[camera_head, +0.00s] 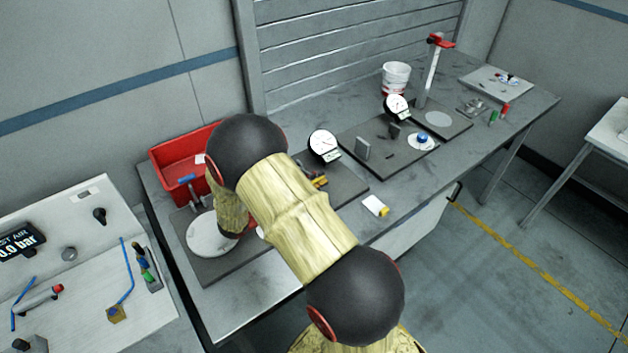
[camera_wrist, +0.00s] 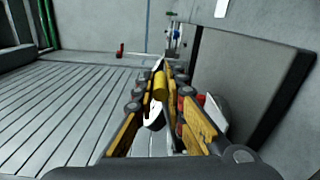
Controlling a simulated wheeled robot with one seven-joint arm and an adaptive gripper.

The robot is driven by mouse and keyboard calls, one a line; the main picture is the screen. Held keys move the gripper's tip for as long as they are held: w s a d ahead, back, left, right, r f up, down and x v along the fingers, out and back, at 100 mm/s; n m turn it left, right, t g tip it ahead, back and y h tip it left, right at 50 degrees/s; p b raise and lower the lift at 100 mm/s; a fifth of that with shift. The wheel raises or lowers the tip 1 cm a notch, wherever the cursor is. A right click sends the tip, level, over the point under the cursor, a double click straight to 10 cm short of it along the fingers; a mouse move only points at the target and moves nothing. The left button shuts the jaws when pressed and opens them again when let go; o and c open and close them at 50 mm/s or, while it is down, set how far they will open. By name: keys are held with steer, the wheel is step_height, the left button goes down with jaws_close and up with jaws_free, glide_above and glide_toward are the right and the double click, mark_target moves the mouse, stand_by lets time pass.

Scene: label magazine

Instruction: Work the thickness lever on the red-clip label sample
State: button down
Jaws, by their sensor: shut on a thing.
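My gripper (camera_wrist: 163,105) is shut on a yellow cylindrical piece (camera_wrist: 160,86), with something white and dark just below it in the wrist view. In the head view my arm hides the fingertips, near the round white disc (camera_head: 212,235). A dial gauge (camera_head: 323,146) stands just right of my arm, and a second dial gauge (camera_head: 397,107) stands farther back. A small red part (camera_wrist: 201,99) shows behind the right finger in the wrist view, beside a white piece; I cannot tell if it is the red-clip label sample. No thickness lever can be made out clearly.
A red bin (camera_head: 175,170) stands at the back left of the bench. A white label with a yellow end (camera_head: 376,207) lies near the front edge. A white bucket (camera_head: 396,78) and a post with a red top (camera_head: 432,70) stand farther back. A side table (camera_head: 75,290) holds several tools.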

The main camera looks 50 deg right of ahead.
steer(key=shift+s+f+m+b, duration=0.15)
steer(key=shift+f+m+b, duration=0.15)
steer(key=shift+f, duration=0.05)
steer(key=c, duration=1.9)
jaws_free()
steer(key=shift+o, duration=0.5)
steer(key=shift+a, duration=0.1)
steer(key=v, duration=1.1)
steer(key=shift+w+a, duration=0.25)
steer(key=shift+a, duration=0.2)
steer(key=shift+c, duration=0.5)
